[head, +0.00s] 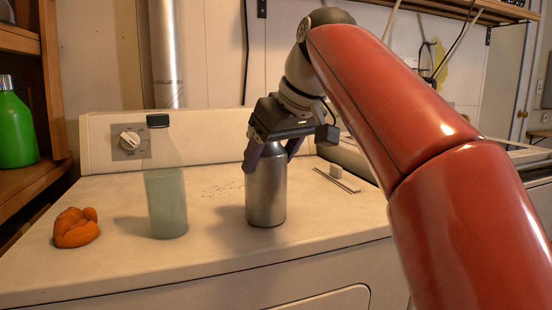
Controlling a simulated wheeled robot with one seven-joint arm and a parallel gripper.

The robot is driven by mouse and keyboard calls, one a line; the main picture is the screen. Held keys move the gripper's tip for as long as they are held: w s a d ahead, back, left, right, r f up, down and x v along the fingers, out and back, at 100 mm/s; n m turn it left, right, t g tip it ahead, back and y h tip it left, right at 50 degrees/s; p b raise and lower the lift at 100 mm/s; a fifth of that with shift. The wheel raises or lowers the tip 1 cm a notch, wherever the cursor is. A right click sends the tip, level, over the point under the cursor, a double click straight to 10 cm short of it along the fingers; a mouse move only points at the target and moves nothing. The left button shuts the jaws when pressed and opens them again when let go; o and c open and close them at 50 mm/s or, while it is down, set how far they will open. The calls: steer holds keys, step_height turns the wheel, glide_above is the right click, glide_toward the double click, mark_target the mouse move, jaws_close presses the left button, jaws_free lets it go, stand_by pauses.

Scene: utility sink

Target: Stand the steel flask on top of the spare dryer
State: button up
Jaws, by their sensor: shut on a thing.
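The steel flask (266,195) is a silver cylinder, upright at the middle of the white dryer top (210,255). My gripper (268,160) comes down from above and is shut on the flask's upper part, with a dark finger on either side. The flask's top is hidden by the gripper. Its base appears to be on or very close to the dryer top; I cannot tell if there is a small gap.
A clear bottle with a dark cap (166,185) stands left of the flask. An orange lumpy object (76,228) lies further left. A green bottle (14,125) is on the left shelf. The dryer's front strip is clear.

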steer(key=shift+w, duration=0.1)
steer(key=shift+f, duration=0.15)
steer(key=o, duration=1.3)
